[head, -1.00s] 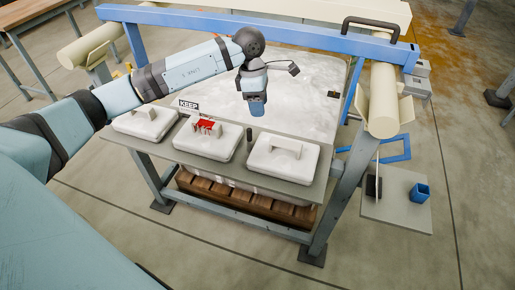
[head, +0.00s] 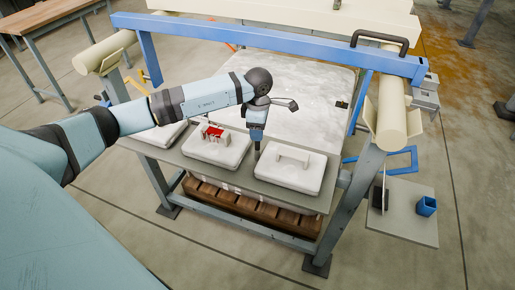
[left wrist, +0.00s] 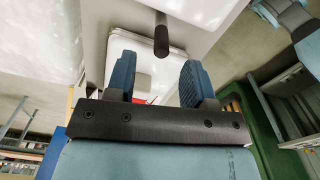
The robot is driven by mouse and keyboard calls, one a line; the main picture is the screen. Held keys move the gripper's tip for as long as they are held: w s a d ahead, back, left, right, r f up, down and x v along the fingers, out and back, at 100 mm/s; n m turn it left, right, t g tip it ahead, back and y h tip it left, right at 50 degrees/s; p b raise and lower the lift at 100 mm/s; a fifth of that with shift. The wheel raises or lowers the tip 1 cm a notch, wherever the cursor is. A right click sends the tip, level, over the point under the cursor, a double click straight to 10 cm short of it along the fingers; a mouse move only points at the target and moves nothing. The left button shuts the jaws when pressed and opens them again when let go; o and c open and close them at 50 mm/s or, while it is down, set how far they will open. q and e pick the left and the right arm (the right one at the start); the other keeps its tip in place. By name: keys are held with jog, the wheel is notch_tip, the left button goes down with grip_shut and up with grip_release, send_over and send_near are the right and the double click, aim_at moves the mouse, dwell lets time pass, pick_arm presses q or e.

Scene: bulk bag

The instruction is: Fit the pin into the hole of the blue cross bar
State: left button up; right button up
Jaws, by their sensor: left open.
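The blue cross bar (head: 290,46) spans the top of the frame behind the shelf. I cannot make out its hole. The pin (head: 257,152) is a short dark cylinder upright on the grey shelf between two white blocks; it also shows in the left wrist view (left wrist: 161,35). My left gripper (head: 257,139) is just above the pin, pointing down. In the left wrist view its two blue fingers (left wrist: 156,72) are apart, with the pin ahead between their lines and nothing held. My right gripper is out of view.
A side plate (head: 402,222) at right holds a blue cup (head: 426,206). A white bulk bag (head: 305,90) lies behind.

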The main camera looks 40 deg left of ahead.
aim_at(257, 149)
pick_arm(q)
notch_tip(257, 149, down, 4)
jog(key=shift+s+r, duration=0.15)
jog(key=shift+r, duration=0.05)
grip_shut()
jog(key=shift+a+r, duration=0.1)
jog(key=shift+r, duration=0.1)
